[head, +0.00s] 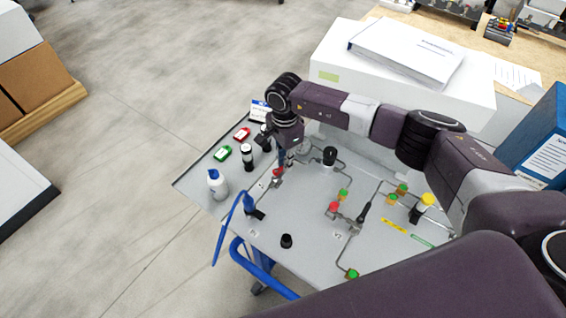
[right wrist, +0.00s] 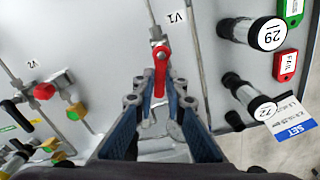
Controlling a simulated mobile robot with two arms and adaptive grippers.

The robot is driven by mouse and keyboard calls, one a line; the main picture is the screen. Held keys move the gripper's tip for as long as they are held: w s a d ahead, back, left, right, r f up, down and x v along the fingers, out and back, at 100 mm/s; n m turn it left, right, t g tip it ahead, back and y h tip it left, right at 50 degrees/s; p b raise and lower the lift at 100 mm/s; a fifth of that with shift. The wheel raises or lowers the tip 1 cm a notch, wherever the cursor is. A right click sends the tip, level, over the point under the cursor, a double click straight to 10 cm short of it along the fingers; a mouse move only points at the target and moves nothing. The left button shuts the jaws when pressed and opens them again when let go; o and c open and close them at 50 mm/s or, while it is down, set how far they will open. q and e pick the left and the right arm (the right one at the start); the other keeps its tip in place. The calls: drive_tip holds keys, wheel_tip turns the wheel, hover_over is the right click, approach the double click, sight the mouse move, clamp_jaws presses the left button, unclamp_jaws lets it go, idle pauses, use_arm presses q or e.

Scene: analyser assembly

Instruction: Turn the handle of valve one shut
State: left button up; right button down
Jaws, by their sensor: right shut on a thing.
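Valve one has a red lever handle (right wrist: 160,70) beside the label V1 (right wrist: 177,17) in the right wrist view. The handle lies roughly in line with the thin metal pipe (right wrist: 152,22) that runs into the valve. My right gripper (right wrist: 160,92) has its blue-padded fingers on both sides of the handle and is shut on it. In the head view the red handle (head: 277,171) shows small at the tip of my right gripper (head: 282,160), partly hidden by it. My left gripper is not in view.
A second valve with a red cap (head: 333,207) and black lever (head: 364,212) stands to the right on the grey panel (head: 300,268).

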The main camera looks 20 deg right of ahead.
drive_tip(key=m, duration=0.1)
drive_tip(key=m+b, duration=0.1)
drive_tip(key=shift+s+d+f+m, duration=0.1)
drive_tip(key=shift+s+m, duration=0.25)
drive_tip(key=shift+m, duration=0.05)
drive_tip(key=m+b, duration=0.1)
drive_tip(key=s+m+b, duration=0.1)
drive_tip(key=m, duration=0.1)
drive_tip(key=shift+m, duration=0.3)
drive_tip(key=m, duration=0.1)
drive_tip(key=m+b, duration=0.1)
drive_tip(key=m, duration=0.1)
drive_tip(key=s+m+b, duration=0.1)
drive_tip(key=shift+a, duration=0.35)
drive_tip(key=shift+s+a+r+m+b, duration=0.15)
drive_tip(key=shift+m+b, duration=0.25)
drive_tip(key=shift+m, duration=0.45)
drive_tip(key=shift+s+a+r+m+b, duration=0.1)
drive_tip(key=shift+m+b, duration=0.3)
drive_tip(key=shift+m, duration=0.45)
drive_tip(key=c, duration=2)
unclamp_jaws()
drive_tip(key=shift+o, duration=0.2)
wheel_tip(320, 180, up, 12)
drive_tip(key=shift+s+f, duration=0.1)
